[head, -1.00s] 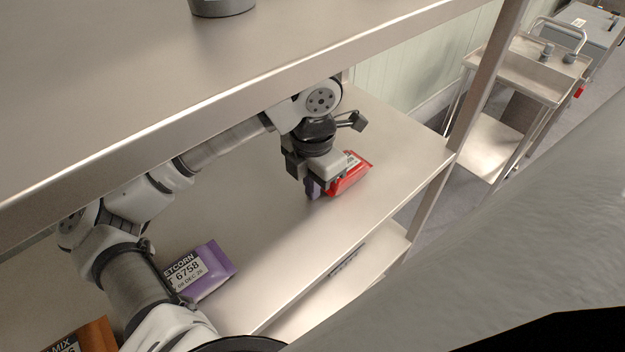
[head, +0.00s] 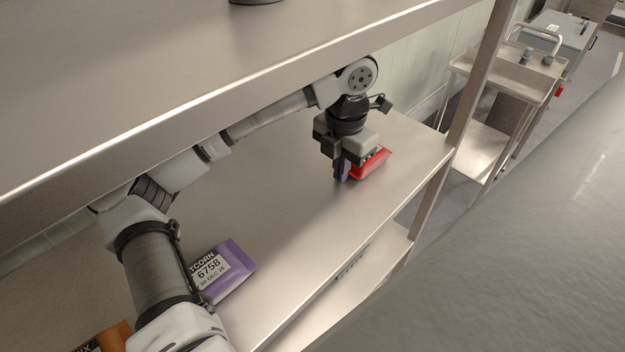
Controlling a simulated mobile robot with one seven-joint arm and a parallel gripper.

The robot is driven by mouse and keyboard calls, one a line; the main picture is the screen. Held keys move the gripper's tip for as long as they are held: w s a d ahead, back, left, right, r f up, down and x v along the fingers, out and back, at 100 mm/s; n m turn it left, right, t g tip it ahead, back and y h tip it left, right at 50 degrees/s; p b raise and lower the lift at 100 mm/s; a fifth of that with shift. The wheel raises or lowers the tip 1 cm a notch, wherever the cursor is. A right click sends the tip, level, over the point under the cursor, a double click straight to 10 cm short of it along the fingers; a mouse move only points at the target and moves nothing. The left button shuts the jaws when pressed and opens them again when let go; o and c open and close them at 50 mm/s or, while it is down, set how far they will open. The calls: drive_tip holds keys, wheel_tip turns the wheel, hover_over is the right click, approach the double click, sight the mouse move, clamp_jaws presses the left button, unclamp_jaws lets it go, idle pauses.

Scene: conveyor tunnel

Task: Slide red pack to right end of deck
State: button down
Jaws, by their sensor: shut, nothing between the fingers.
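The red pack (head: 371,165) lies on the steel deck (head: 290,215), towards the deck's right end. My gripper (head: 343,172) is shut and low over the deck, at the left side of the red pack. Its fingers look close against the pack's left edge; I cannot tell if they touch. The gripper body hides the pack's upper left part. The deck's right end is by the upright post (head: 462,115), with a stretch of bare deck between it and the pack.
A purple pack (head: 222,272) lies near the deck's front edge at lower left, beside my arm. An orange pack (head: 112,338) is partly in view at bottom left. An upper shelf (head: 200,70) overhangs the deck. A steel trolley (head: 510,75) stands beyond the right end.

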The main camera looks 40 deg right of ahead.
drive_tip(key=d, duration=0.4)
drive_tip(key=w+d, duration=0.1)
drive_tip(key=d, duration=0.7)
drive_tip(key=shift+w+d+b, duration=0.25)
drive_tip(key=shift+w+b, duration=0.1)
drive_tip(key=shift+b, duration=0.05)
drive_tip(key=shift+a, duration=0.1)
